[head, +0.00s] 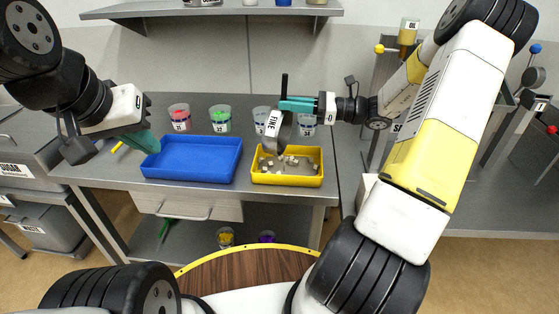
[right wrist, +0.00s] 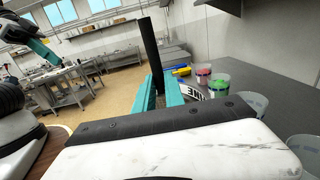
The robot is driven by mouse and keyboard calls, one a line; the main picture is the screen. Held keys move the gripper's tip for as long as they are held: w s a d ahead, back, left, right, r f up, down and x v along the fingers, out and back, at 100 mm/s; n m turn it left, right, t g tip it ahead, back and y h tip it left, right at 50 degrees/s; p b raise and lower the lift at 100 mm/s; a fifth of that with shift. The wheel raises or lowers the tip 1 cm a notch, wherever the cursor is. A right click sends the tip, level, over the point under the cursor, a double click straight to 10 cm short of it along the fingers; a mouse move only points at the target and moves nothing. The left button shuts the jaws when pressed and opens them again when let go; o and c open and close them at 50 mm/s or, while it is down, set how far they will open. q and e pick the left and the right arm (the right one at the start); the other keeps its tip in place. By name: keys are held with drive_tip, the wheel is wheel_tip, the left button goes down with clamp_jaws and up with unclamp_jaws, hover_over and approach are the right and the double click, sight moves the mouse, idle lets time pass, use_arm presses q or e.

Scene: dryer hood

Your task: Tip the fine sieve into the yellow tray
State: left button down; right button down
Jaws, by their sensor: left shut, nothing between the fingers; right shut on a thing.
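The fine sieve (head: 272,126), with a white FINE label, is tipped on its side above the yellow tray (head: 288,181). My right gripper (head: 284,104) is shut on its dark upright handle (head: 284,84). In the right wrist view the handle (right wrist: 150,50) stands between the teal fingers (right wrist: 160,98), and part of the label shows behind them. Several pale lumps (head: 290,161) lie in the yellow tray. The sieve's inside is hidden from me. My left gripper (head: 150,144) is shut and empty, by the left end of the blue tray.
The blue tray (head: 192,160) is empty, left of the yellow tray. Behind them stand several cups, one with red contents (head: 179,118) and one with green (head: 220,119). A shelf (head: 215,12) hangs above. Stands with coloured knobs (head: 379,49) are at the right.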

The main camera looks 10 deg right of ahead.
sight(274, 107)
drive_tip(key=shift+s+d+f+t+y, duration=0.15)
drive_tip(key=shift+s+d+y, duration=0.25)
drive_tip(key=shift+d, duration=0.2)
drive_tip(key=shift+s+d+t+y, duration=0.15)
drive_tip(key=shift+s+d+y, duration=0.15)
drive_tip(key=shift+d+y, duration=0.25)
idle(0.3)
